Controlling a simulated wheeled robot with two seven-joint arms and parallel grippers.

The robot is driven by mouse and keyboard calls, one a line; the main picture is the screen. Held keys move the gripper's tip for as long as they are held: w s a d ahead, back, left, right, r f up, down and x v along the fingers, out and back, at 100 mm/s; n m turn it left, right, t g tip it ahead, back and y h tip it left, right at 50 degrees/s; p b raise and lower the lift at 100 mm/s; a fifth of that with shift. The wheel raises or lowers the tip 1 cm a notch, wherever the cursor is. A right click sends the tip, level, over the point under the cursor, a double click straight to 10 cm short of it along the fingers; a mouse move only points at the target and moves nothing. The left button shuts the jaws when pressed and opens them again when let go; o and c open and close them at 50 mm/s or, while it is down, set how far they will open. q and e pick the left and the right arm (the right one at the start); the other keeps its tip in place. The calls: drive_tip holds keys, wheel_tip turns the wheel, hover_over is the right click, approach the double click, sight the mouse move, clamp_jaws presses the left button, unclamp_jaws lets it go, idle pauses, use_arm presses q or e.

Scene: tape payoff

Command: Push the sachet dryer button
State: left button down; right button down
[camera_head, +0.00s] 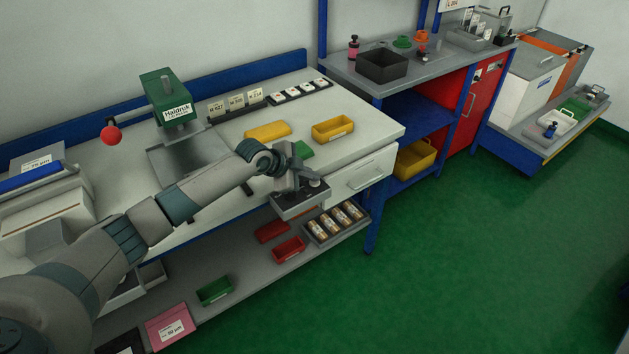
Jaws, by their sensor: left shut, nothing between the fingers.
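My left arm reaches in from the left across the workbench. Its gripper (306,188) is shut and empty, near the bench's front edge, just left of a white drawer front (362,175). A grey tray-like part (297,205) shows directly under the gripper; I cannot tell whether they touch. No button can be made out, and no label clearly reads as a sachet dryer. A white box-shaped unit with an orange section (530,85) stands far right, but I cannot tell if it is the dryer. My right gripper is not in view.
A green press (166,98) with a red knob, a yellow bin (333,129) and label holders (237,103) stand on the workbench (370,125). Its lower shelf holds small bins and rolls (337,222). A red cabinet (478,105) stands behind. The green floor (480,260) at right is clear.

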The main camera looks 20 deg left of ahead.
sight(311, 184)
use_arm(q)
drive_tip(key=shift+r, duration=0.1)
idle(0.3)
drive_tip(key=shift+r+p, duration=0.8)
drive_tip(key=shift+r, duration=0.05)
drive_tip(key=shift+r, duration=0.1)
wheel_tip(311, 184, up, 5)
drive_tip(key=p, duration=0.4)
drive_tip(key=c, duration=2.4)
unclamp_jaws()
drive_tip(key=shift+c, duration=0.2)
